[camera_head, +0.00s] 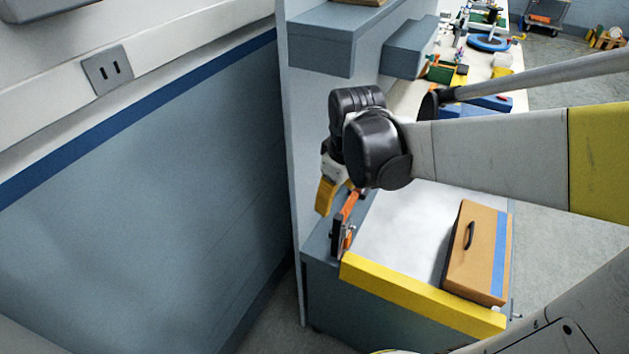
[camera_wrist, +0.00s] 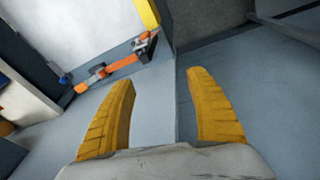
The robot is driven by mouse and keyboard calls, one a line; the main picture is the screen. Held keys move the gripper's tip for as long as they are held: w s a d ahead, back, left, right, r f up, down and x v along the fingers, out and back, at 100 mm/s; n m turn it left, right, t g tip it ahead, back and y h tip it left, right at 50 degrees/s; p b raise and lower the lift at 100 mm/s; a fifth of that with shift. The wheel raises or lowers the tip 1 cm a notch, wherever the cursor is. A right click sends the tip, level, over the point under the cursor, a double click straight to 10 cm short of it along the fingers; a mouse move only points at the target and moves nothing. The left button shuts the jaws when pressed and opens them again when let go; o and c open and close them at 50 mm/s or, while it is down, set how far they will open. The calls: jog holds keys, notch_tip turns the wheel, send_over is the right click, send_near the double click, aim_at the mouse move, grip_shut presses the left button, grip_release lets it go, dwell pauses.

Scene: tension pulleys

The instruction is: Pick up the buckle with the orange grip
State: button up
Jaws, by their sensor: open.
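The buckle with the orange grip (camera_head: 348,207) lies along the left side of the white work surface. Its dark end points toward the yellow front edge. In the wrist view the buckle (camera_wrist: 122,63) shows at the upper left as an orange bar with dark metal parts. My gripper (camera_head: 328,198) is above and beside it, with one yellow finger in clear view and part of the buckle's far end hidden by my arm. In the wrist view my gripper (camera_wrist: 160,78) is open and empty. The buckle is ahead and left of its fingertips, not between them.
A wall panel (camera_head: 288,150) stands close to the left of my gripper. An orange case (camera_head: 478,255) with a black handle lies at the right of the white surface (camera_head: 405,230). A yellow strip (camera_head: 420,295) edges its front. Tools clutter the bench behind.

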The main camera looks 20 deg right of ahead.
jog(key=w+d+f+n+g, duration=0.2)
jog(key=w+d+f+n, duration=0.1)
jog(key=d+f, duration=0.3)
jog(key=b, duration=0.2)
send_over(349, 226)
jog(key=shift+g, duration=0.3)
jog(key=f, duration=0.6)
jog(key=shift+w+a+f, duration=0.15)
jog(key=shift+a+f, duration=0.1)
jog(key=shift+f, duration=0.1)
jog(key=f+b, duration=0.1)
jog(key=f, duration=0.2)
jog(key=f+b, duration=0.1)
jog(key=f, duration=0.1)
jog(key=shift+d+f+b, duration=0.3)
jog(key=shift+r, duration=0.1)
jog(key=shift+c, duration=0.5)
jog(key=c, duration=1.3)
